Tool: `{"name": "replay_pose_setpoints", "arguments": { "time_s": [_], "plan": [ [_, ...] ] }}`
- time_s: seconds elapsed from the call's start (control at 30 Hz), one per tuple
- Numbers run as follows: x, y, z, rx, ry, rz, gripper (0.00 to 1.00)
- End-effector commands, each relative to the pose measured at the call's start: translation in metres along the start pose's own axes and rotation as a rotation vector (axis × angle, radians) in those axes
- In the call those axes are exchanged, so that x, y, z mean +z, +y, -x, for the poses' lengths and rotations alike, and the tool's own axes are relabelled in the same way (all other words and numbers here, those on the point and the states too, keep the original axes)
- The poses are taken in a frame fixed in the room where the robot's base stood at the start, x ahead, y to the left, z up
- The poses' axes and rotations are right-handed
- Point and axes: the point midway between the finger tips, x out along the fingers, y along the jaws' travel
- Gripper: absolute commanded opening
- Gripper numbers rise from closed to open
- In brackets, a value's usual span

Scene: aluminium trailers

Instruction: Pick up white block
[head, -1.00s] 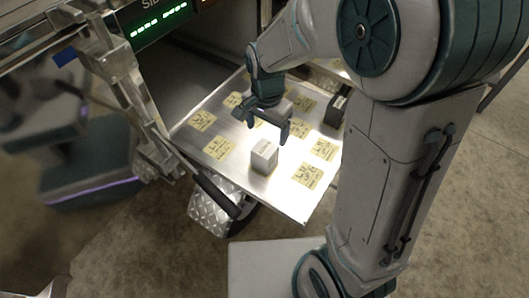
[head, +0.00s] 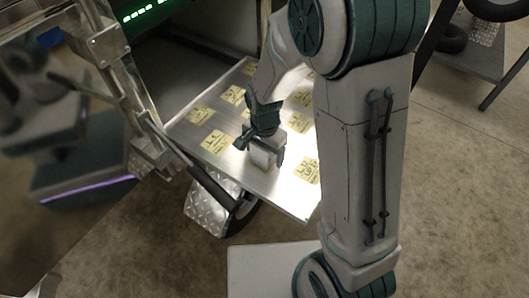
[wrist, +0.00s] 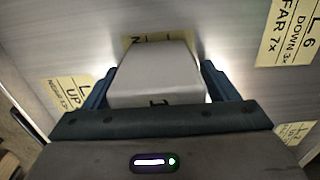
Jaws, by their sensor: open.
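The white block (head: 262,158) stands upright on the metal trailer bed (head: 290,205), near its front left part. My gripper (head: 260,155) is open and lowered over the block, with its fingers on either side of it. In the wrist view the white block (wrist: 157,78) fills the space between the two dark fingers of my gripper (wrist: 155,90). A small gap shows beside the right finger; contact at the left finger is hard to tell. The upper part of the block is partly hidden by my gripper in the head view.
Yellow printed labels (head: 215,141) lie flat on the bed around the block. A metal frame and hinge (head: 150,150) stand at the left edge of the bed. A wheel under a checker-plate fender (head: 212,205) is below the bed.

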Motion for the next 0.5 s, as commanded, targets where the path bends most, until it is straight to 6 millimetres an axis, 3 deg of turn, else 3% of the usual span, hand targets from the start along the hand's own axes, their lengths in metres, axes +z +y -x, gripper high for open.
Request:
{"name": "replay_pose_setpoints", "arguments": {
  "time_s": [0.23, 0.5],
  "plan": [
    [0.0, -0.0001, -0.0033, -0.001, 0.0, 0.0, 0.8],
    [0.0, -0.0001, -0.003, -0.001, 0.0, 0.0, 0.05]
  ]
}}
